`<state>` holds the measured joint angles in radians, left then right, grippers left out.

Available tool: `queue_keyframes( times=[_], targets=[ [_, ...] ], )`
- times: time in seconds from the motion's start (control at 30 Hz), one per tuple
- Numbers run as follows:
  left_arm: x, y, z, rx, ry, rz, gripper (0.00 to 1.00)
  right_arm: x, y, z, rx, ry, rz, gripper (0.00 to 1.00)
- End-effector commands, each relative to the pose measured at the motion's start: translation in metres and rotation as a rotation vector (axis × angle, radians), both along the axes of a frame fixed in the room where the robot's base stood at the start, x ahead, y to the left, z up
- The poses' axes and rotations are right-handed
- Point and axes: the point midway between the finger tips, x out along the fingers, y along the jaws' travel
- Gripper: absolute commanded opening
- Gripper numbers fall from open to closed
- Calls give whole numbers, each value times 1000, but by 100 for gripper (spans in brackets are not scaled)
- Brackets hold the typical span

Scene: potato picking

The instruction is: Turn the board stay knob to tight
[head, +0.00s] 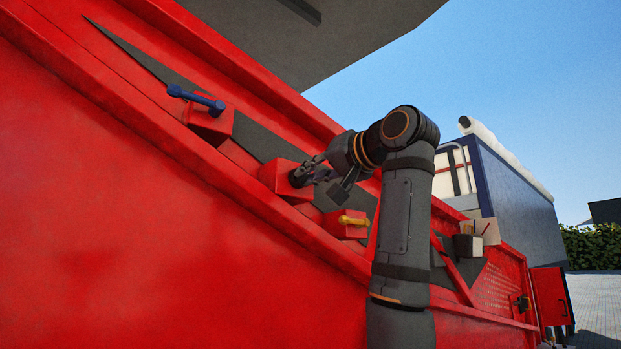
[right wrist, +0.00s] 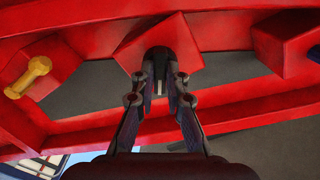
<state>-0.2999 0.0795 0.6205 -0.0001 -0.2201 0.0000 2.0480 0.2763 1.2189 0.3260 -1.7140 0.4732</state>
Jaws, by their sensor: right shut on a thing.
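My right gripper (head: 306,175) reaches to the middle of three red boxes on the machine's red side. In the right wrist view the gripper (right wrist: 160,82) is shut on a dark knob (right wrist: 160,60) on the face of the middle red box (right wrist: 192,38). A short pale strip shows between the fingers. The fingers hide most of the knob, so I cannot read its setting. In the head view the middle box (head: 279,178) is partly behind the gripper. My left gripper is in neither view.
A blue handle (head: 196,98) sits on the box at upper left. A yellow handle (head: 354,220) sits on the box at lower right, close to my right arm; it also shows in the right wrist view (right wrist: 28,77). Red rails run along the panel. A dark overhang (head: 320,40) is above.

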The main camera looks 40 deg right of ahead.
Motion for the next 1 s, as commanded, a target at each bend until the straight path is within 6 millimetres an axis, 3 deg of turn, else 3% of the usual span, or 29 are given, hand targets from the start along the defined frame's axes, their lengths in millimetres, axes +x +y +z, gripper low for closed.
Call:
queue_keyframes(
  times=[1.0],
  targets=[
    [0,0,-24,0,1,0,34,1,0,-4,884,78,-2,0]
  ],
)
